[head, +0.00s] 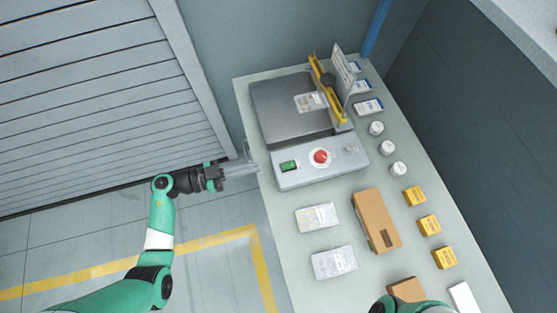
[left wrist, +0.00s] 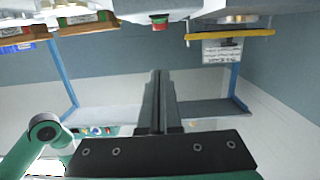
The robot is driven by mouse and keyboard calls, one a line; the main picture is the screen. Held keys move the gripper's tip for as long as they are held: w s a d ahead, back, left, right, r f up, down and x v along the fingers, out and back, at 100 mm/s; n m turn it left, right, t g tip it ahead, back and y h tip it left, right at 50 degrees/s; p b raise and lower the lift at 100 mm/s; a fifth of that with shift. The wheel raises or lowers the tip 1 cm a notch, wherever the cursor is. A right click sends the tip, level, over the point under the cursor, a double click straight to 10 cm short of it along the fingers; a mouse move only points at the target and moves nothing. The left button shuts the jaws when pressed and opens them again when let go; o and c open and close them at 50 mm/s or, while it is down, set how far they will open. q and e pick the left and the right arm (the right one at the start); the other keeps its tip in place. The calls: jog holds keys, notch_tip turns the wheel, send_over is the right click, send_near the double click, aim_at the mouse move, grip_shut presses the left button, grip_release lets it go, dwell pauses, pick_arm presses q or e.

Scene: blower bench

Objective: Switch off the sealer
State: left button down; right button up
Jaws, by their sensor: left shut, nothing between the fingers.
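The sealer (head: 290,108) stands at the far end of the bench, with a dark grey plate and a yellow-edged bar. Its light grey control box (head: 335,163) faces the near side. On the box are a green rocker switch (head: 289,166), a red round button (head: 320,156) on a pale ring and a small knob (head: 349,149). My left gripper (head: 250,169) is shut and empty, just left of the control box by the bench's left edge, apart from the switch. In the left wrist view its fingers (left wrist: 157,100) are together, and the red button (left wrist: 160,24) shows at the top.
The bench (head: 290,255) also bears two clear packs (head: 334,262), a brown carton (head: 376,220), white jars (head: 388,148) and yellow boxes (head: 429,225). A slatted shutter (head: 90,90) is at left. Part of my other arm shows at the bottom edge.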

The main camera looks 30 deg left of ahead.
pick_arm(q)
jog(key=b, duration=0.3)
send_over(284, 168)
jog(key=s, duration=0.1)
jog(key=shift+s+a+f, duration=0.1)
jog(key=shift+a+f, duration=0.35)
jog(key=shift+f, duration=0.3)
jog(key=f+b, duration=0.2)
jog(key=w+f+b, duration=0.1)
jog(key=shift+d+f, duration=0.35)
jog(key=shift+d, duration=0.05)
